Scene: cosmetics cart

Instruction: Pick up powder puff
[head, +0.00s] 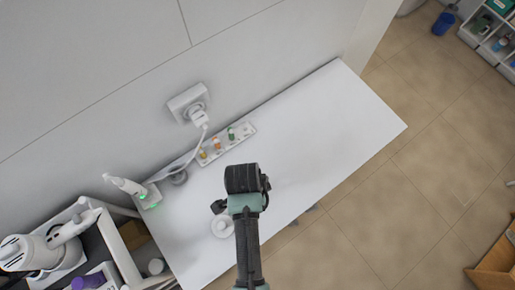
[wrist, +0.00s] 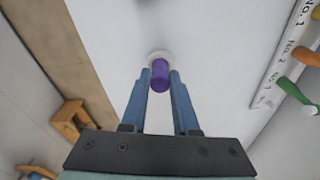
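The powder puff appears to be the purple rounded piece (wrist: 160,77) between my fingertips in the wrist view. A white round shape shows just behind it; I cannot tell if it is part of the puff. My gripper (wrist: 161,78) has its two blue fingers close against both sides of the purple piece, with no clear gap. In the head view my arm covers the fingers and no purple shows at the gripper. A white round thing (head: 222,227) lies on the white table (head: 330,110) beside my arm.
A labelled white tray (wrist: 292,52) with several coloured items is at the wall side; it also shows in the head view (head: 245,130). A socket with a plug (head: 190,104) trails a cable. A cart (head: 112,240) stands lower left. The table's right part is clear.

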